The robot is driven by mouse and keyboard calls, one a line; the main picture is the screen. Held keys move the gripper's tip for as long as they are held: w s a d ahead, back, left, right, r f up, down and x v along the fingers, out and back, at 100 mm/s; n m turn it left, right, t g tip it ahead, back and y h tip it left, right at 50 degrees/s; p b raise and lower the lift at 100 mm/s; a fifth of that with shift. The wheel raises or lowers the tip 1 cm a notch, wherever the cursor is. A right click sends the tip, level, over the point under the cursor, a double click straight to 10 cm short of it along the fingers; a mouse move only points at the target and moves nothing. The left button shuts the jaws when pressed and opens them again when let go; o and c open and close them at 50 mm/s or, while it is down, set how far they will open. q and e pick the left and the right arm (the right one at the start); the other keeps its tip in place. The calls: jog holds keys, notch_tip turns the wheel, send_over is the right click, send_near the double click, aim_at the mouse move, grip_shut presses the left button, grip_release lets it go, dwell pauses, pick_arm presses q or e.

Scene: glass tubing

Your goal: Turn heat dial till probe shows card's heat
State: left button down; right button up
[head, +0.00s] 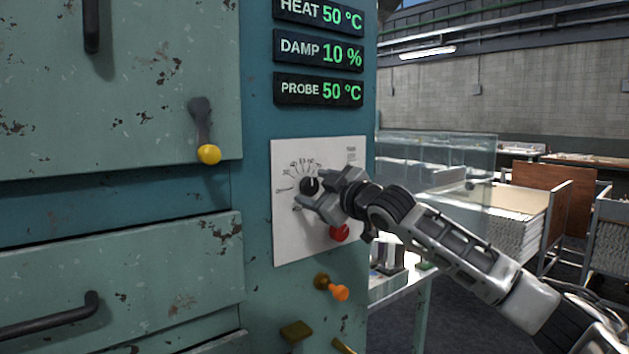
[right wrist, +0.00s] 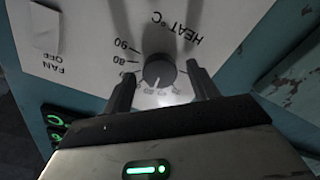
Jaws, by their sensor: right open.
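The black heat dial (head: 309,187) sits on a white panel (head: 290,240) with a printed scale. In the right wrist view the dial (right wrist: 159,71) lies between the fingertips, near the word HEAT, with gaps on both sides. My right gripper (head: 320,192) is open at the dial; it also shows in the right wrist view (right wrist: 161,82). The heat display (head: 320,15) reads 50 °C. The probe display (head: 318,91) reads 50 °C. No card can be made out. My left gripper is not in view.
The damp display (head: 318,49) reads 10 %. A red knob (head: 340,232) sits below my right gripper, and an orange knob (head: 340,292) lower down. A yellow-ended lever (head: 208,153) is at left. A glass case (head: 440,155) and a rack of sheets (head: 515,225) stand behind.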

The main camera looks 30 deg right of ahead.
jog(key=shift+w, duration=0.4)
jog(key=c, duration=1)
